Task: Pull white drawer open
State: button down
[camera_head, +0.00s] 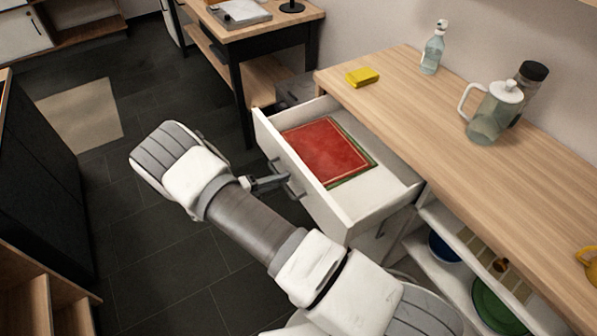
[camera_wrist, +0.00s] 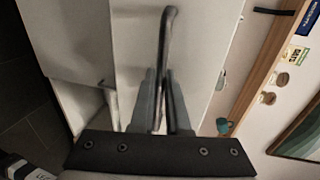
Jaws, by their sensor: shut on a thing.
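The white drawer (camera_head: 322,208) is pulled out from under the wooden counter, with its inside showing in the head view. A red flat item (camera_head: 325,148) lies in it on top of a green one (camera_head: 367,166). My gripper (camera_head: 285,181) is at the front of the drawer, shut on the dark metal handle (camera_head: 295,190). In the wrist view the handle (camera_wrist: 170,22) rises between the fingers of my gripper (camera_wrist: 163,92), against the white front (camera_wrist: 213,55). The exact finger contact is partly hidden in the head view.
The counter (camera_head: 440,112) holds a yellow sponge (camera_head: 362,76), a spray bottle (camera_head: 433,48) and a glass pitcher (camera_head: 494,112). Open shelves below hold a blue bowl (camera_head: 443,248) and a green dish (camera_head: 497,306). Dark tiled floor (camera_head: 150,255) lies free to the left.

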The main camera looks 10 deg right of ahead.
jog(key=shift+f+v, duration=0.15)
jog(key=shift+v, duration=0.65)
jog(key=shift+f+v, duration=0.2)
jog(key=shift+v, duration=0.55)
jog(key=c, duration=1.2)
grip_release()
jog(key=v, duration=1.7)
jog(key=shift+a+b, duration=0.3)
